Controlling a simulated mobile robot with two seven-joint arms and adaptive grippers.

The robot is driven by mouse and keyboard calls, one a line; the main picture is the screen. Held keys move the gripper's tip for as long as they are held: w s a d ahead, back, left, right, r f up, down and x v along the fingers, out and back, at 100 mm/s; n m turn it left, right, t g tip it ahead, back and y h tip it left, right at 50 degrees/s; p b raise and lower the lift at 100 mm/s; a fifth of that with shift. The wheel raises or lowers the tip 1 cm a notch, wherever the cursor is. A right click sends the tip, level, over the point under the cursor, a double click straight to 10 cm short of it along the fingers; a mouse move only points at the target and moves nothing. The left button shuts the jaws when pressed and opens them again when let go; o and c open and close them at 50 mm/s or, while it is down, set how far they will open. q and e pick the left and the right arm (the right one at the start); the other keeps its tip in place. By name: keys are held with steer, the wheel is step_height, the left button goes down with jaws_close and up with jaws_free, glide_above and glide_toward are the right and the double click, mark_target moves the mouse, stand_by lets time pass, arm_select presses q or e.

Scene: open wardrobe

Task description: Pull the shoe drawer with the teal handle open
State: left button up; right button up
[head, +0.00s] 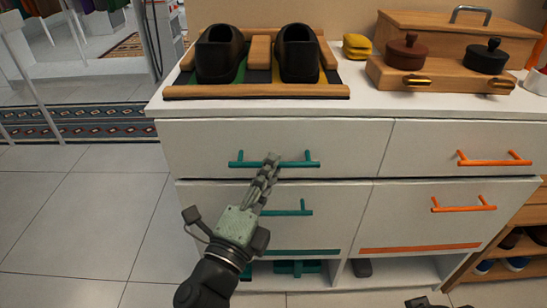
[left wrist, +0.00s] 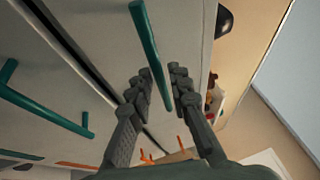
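The upper left drawer (head: 335,144) of a white cabinet is shut and bears a teal bar handle (head: 297,164). The lower left drawer (head: 340,208) is also shut and has a teal handle (head: 292,212), partly hidden by my arm. My left gripper (head: 270,162) is at the middle of the upper teal handle. In the left wrist view, the handle (left wrist: 148,52) runs between the two spread fingers of the gripper (left wrist: 162,82), with gaps visible beside it. Only a dark bit of my right gripper (head: 428,303) shows at the bottom edge.
Orange-handled drawers (head: 463,147) are shut on the right. A wooden tray (head: 255,91) with black shoes, a yellow item (head: 357,46) and wooden boxes (head: 450,35) stand on top. An open shoe rack (head: 510,245) is at lower right. Floor at left is clear.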

arm_select(q)
steer(key=shift+x, duration=1)
steer(key=shift+c, duration=0.3)
jaws_close()
